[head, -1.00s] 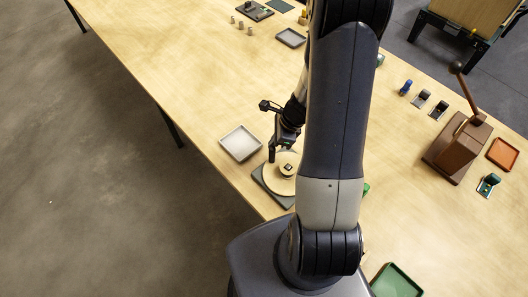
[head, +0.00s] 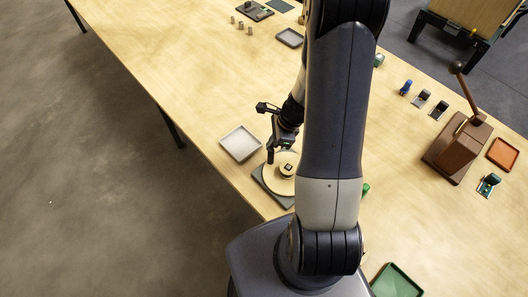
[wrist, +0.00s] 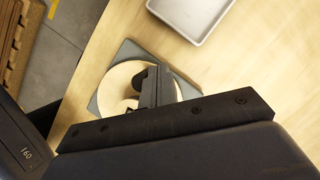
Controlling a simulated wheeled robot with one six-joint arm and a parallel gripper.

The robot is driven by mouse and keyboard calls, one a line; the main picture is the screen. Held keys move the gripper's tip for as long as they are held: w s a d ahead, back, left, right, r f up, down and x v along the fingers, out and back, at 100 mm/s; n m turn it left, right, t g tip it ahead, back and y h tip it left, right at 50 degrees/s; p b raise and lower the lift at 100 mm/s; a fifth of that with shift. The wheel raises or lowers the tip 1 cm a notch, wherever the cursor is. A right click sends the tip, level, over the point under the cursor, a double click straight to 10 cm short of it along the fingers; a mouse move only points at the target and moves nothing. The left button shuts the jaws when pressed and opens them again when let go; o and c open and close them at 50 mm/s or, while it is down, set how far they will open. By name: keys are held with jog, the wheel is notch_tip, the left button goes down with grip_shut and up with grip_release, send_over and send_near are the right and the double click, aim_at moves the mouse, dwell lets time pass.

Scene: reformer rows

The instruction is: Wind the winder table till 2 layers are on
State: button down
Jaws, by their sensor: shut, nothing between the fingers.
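The winder table is a pale round disc (head: 279,183) on a dark grey square base (head: 262,178), near the table's front edge left of my arm. A small raised hub with a dark square top (head: 287,167) sits at its middle. My gripper (head: 271,157) is shut and empty, pointing down over the far left part of the disc. In the wrist view the disc (wrist: 113,87) shows behind my gripper's dark fingers (wrist: 152,85), which hide much of its middle. I cannot tell whether the fingertips touch the disc, nor make out any layers. My arm hides the disc's right side.
A grey tray (head: 240,143) lies just left of the winder, and also shows in the wrist view (wrist: 190,15). A brown lever press (head: 458,146), an orange tray (head: 502,154) and a green tray (head: 397,281) stand to the right. Bare wood lies beyond the grey tray.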

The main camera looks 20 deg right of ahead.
jog(key=shift+s+a+n+g, duration=0.4)
jog(key=shift+a+n, duration=0.25)
jog(key=shift+n, duration=0.45)
jog(key=shift+s+a+n+g, duration=0.4)
jog(key=shift+a+n, duration=0.25)
jog(key=shift+n, duration=0.45)
dwell(1.9)
jog(key=shift+s+a+n+g, duration=0.45)
jog(key=shift+s+n, duration=0.1)
jog(key=shift+n, duration=0.5)
jog(key=shift+s+a+n+g, duration=0.4)
jog(key=shift+s+n, duration=0.15)
jog(key=shift+n, duration=0.5)
dwell(1.8)
